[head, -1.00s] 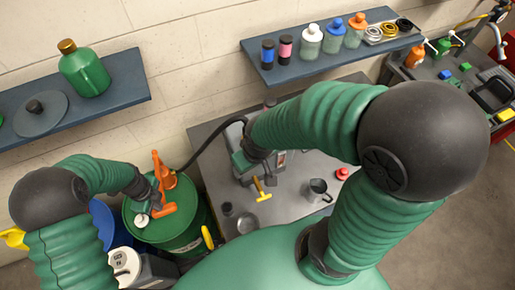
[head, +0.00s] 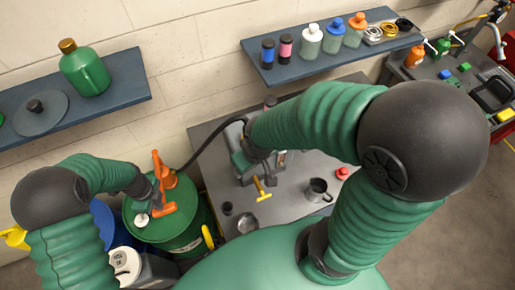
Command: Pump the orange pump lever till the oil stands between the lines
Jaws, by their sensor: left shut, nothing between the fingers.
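The orange pump (head: 157,165) stands upright on the green drum (head: 183,229), at the lower left of the head view. Its orange lever (head: 165,210) sticks out low over the drum top. My left gripper (head: 158,198) is shut and empty, right at the lever; whether it touches the lever is too small to tell. My right arm reaches over the grey table to a grey-green device (head: 240,165); the right fingers are hidden or cannot be made out there. The oil level and its lines cannot be made out.
A dark hose (head: 208,140) runs between drum and table. A blue drum (head: 103,222) stands left. Shelves hang on the wall above.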

